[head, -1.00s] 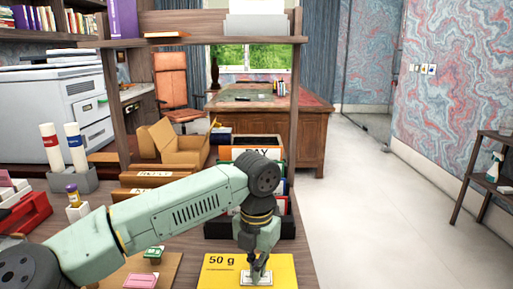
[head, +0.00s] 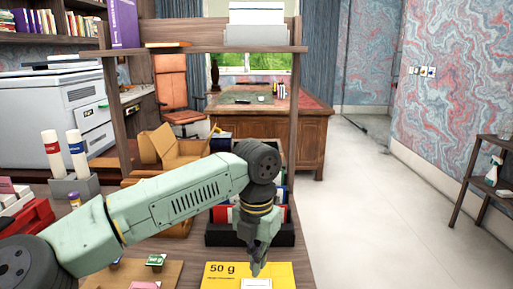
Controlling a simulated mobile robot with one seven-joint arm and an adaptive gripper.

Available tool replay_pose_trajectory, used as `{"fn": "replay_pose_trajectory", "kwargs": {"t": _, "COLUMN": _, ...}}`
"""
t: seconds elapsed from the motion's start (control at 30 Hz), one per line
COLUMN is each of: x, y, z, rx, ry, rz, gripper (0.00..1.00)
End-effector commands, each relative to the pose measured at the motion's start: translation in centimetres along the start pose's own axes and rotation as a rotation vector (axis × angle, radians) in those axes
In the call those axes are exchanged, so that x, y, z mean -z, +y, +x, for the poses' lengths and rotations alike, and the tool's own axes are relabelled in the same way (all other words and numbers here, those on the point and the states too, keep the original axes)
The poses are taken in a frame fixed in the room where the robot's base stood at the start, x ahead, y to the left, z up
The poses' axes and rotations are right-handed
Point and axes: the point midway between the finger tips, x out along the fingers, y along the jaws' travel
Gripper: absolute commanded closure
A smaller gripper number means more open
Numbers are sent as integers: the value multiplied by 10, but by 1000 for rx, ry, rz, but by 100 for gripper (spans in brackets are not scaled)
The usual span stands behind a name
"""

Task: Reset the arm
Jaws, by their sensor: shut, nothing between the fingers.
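My gripper (head: 257,268) points down above the yellow card marked "50 g" (head: 223,277) at the front of the desk. It is shut and holds nothing. A white label (head: 257,284) lies on the card just below the fingertips, partly cut off by the frame's bottom edge. I cannot tell whether the fingertips touch it. My arm reaches across from the lower left and hides part of the desk.
A black tray of upright folders (head: 222,232) stands behind my gripper. An open cardboard box (head: 172,148) is behind my arm. White tubes (head: 78,153) stand in a grey holder at left. A wooden shelf (head: 200,49) spans above. Open floor lies at right.

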Motion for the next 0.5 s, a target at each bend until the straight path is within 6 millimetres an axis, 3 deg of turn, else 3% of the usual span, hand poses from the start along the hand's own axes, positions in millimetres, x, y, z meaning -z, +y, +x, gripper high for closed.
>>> {"fn": "replay_pose_trajectory", "kwargs": {"t": 0.2, "x": 0, "y": 0, "z": -17, "rx": -1, "ry": 0, "rz": 0, "gripper": 100}}
{"fn": "replay_pose_trajectory", "kwargs": {"t": 0.5, "x": 0, "y": 0, "z": -17, "rx": 0, "ry": 0, "rz": 1, "gripper": 100}}
